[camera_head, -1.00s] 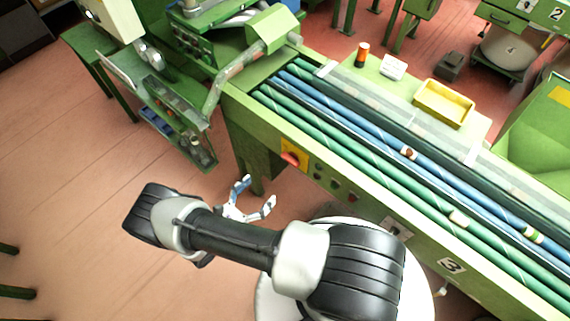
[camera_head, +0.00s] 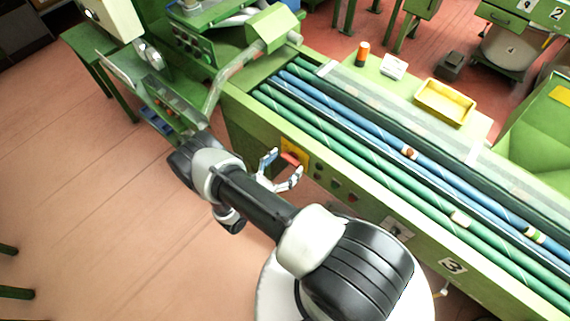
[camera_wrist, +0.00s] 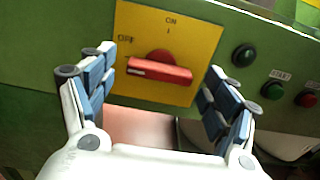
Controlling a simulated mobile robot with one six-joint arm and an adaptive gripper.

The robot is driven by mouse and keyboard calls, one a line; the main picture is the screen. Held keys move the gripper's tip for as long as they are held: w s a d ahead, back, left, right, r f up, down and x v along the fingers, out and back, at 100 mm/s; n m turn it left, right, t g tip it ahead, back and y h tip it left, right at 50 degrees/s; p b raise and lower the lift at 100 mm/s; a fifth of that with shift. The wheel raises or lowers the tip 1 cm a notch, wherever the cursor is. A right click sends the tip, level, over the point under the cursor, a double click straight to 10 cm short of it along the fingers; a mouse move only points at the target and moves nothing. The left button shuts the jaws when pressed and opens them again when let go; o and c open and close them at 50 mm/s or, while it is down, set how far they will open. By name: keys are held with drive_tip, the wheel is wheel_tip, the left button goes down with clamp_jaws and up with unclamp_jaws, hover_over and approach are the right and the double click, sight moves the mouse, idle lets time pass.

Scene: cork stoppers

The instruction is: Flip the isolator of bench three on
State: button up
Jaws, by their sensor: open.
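The isolator is a red rotary handle (camera_wrist: 160,70) on a yellow plate (camera_wrist: 190,34), on the green front face of bench three (camera_head: 375,204). The plate is marked ON at the top and OFF at the left. The handle's bar lies nearly level in the wrist view, its left end towards OFF. In the head view the red handle (camera_head: 290,159) shows just beyond my fingers. My gripper (camera_head: 281,171) is open, and in the wrist view its fingers (camera_wrist: 158,92) stand either side of the handle, apart from it. I cannot tell the exact depth between fingertips and handle.
Right of the plate are a black button (camera_wrist: 243,55), a green button (camera_wrist: 272,90) and a red button (camera_wrist: 306,99). A number 3 label (camera_head: 452,266) is on the bench front. A yellow tray (camera_head: 444,102) stands behind the belts.

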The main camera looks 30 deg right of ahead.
drive_tip(key=shift+c, duration=0.2)
drive_tip(key=c, duration=1)
drive_tip(key=shift+m, duration=0.4)
drive_tip(key=m+b, duration=0.3)
drive_tip(key=m, duration=1.4)
drive_tip(key=o, duration=1)
